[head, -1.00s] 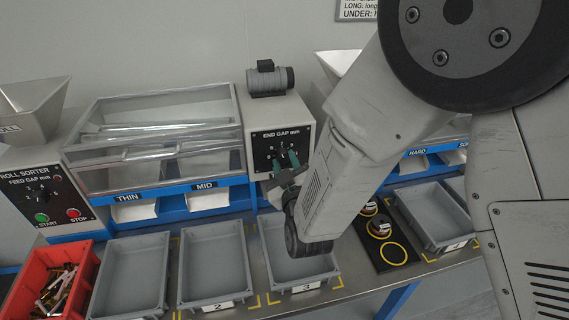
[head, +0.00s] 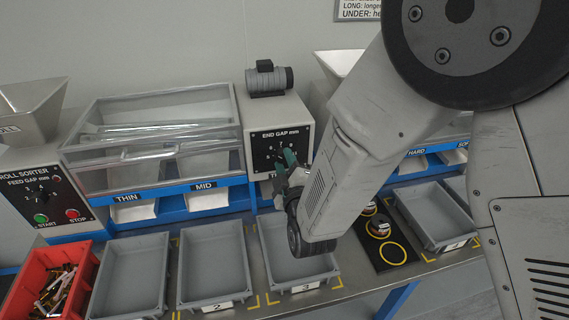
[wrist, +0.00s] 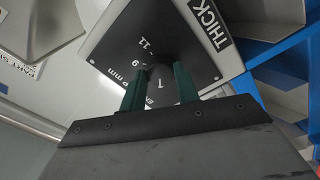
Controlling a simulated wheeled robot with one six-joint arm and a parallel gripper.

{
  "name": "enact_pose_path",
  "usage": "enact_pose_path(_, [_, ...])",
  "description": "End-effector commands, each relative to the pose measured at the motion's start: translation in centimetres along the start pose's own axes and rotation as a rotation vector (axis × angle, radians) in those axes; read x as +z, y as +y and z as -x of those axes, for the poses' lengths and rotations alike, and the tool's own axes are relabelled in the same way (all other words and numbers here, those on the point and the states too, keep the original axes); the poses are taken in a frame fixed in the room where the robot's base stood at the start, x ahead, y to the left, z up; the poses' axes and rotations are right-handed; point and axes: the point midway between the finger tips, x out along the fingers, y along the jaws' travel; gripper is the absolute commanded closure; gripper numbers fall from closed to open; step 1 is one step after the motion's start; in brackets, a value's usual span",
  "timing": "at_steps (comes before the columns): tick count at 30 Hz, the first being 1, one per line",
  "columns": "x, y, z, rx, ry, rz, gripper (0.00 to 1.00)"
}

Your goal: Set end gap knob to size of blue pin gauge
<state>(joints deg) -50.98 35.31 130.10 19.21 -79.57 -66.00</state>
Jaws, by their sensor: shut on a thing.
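The end gap panel (head: 262,148) is a black plate on a grey box at the back centre, and it shows upside down in the wrist view (wrist: 112,52). My gripper (head: 284,160) is at this panel, with its two green fingers (wrist: 157,88) shut on the dark end gap knob (wrist: 158,72). Scale marks 9 and 11 show beside the knob in the wrist view. The fingers hide much of the knob, and I cannot read its setting. I cannot make out a blue pin gauge in either view.
A black mat (head: 372,250) with small round pieces (head: 380,227) and yellow rings lies right of my gripper. Grey trays (head: 212,266) line the bench front. A red bin (head: 38,272) of mixed pins stands at left. A clear-covered sorter (head: 155,135) stands behind.

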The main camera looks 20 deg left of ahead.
Motion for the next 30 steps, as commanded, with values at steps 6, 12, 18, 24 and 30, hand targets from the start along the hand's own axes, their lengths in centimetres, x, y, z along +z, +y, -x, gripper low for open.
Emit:
enact_pose_path(6, [-0.3, -0.1, 0.0, -0.002, 0.007, 0.002, 0.92])
enact_pose_path(12, [-0.3, -0.1, 0.0, -0.002, 0.007, 0.002, 0.52])
enact_pose_path(18, [0.0, 0.0, 0.0, 0.000, 0.002, 0.002, 0.47])
enact_pose_path(24, [0.0, 0.0, 0.7, -0.002, 0.001, 0.002, 0.47])
enact_pose_path(30, [-0.1, -0.1, 4.0, -0.003, 0.003, 0.003, 0.47])
